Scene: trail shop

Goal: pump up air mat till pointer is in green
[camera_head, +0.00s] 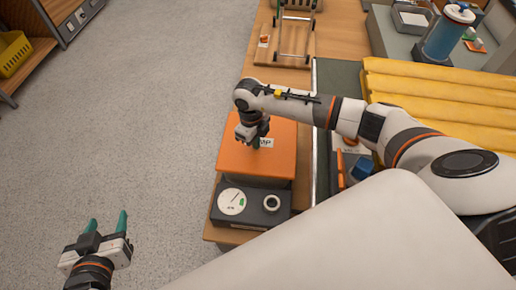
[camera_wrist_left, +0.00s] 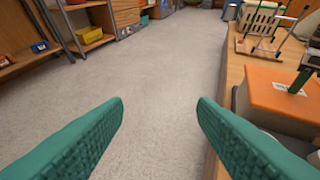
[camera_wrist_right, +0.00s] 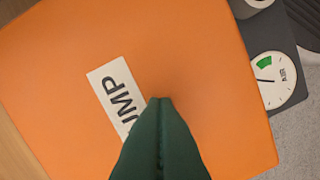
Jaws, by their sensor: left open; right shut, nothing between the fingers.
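The orange pump block (camera_head: 255,150) with a white label sits on the bench. It fills most of the right wrist view (camera_wrist_right: 190,60). My right gripper (camera_head: 256,142) is shut and empty, fingertips over the label's edge; I cannot tell whether they touch the top. The dial gauge (camera_head: 232,202) lies on a dark box in front of the pump. In the right wrist view the gauge (camera_wrist_right: 274,80) shows its black pointer outside the green sector, beside it. The yellow ribbed air mat (camera_head: 430,95) lies to the right, partly behind my right arm. My left gripper (camera_head: 106,222) is open and empty above the floor.
A dark box (camera_head: 262,218) carries the gauge and a round white-rimmed fitting. A blue canister (camera_head: 447,35) stands at the back right. A wire-like rack (camera_head: 296,30) stands at the bench's far end. A yellow basket (camera_head: 12,54) is at far left. Floor at left is clear.

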